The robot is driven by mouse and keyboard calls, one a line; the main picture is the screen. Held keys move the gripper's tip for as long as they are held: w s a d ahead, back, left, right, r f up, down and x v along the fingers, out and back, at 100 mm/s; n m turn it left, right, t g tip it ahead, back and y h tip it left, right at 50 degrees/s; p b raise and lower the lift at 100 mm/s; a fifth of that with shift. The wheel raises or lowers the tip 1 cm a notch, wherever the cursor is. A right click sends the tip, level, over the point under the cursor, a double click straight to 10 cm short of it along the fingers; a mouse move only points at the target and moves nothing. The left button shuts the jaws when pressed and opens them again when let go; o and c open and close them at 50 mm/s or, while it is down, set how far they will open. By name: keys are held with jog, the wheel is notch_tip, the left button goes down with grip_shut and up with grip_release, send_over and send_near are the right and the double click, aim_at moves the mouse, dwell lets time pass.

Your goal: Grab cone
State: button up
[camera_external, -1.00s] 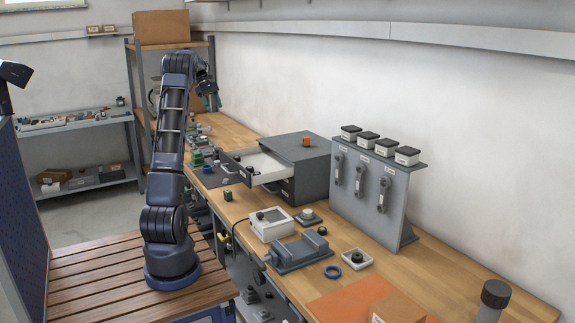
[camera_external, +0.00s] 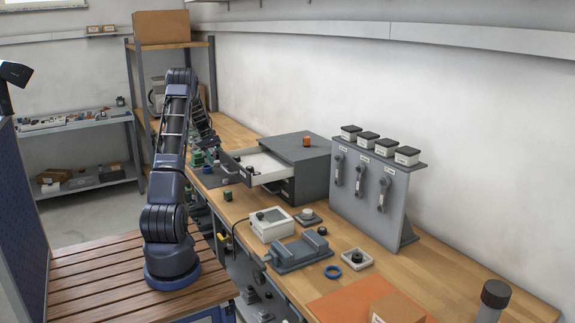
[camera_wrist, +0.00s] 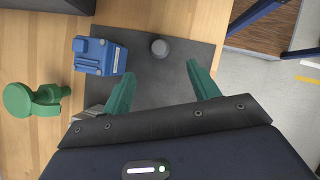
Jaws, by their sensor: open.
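A small grey round piece (camera_wrist: 160,48), seen from almost straight above, stands on a dark mat (camera_wrist: 150,90). It may be the cone, but its side profile does not show from this angle. My gripper (camera_wrist: 160,70) is open, with its green fingers spread over the mat. The grey piece shows between and just beyond the fingertips, apart from both. In the external view my gripper (camera_external: 209,146) is low over the bench by the dark mat (camera_external: 212,179), partly hidden by the arm.
A blue block-like device (camera_wrist: 100,56) sits on the mat left of the grey piece. A green fitting (camera_wrist: 32,99) lies on the wood further left. The mat's right side is clear up to the bench edge. An open drawer (camera_external: 240,172) juts out nearby.

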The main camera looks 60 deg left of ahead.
aim_at(226, 180)
jog(key=shift+a+x, duration=0.15)
jog(key=shift+x, duration=2.65)
jog(key=shift+a+x, duration=0.15)
jog(key=shift+x, duration=2.6)
jog(key=shift+w+f, duration=0.1)
jog(key=c, duration=1.1)
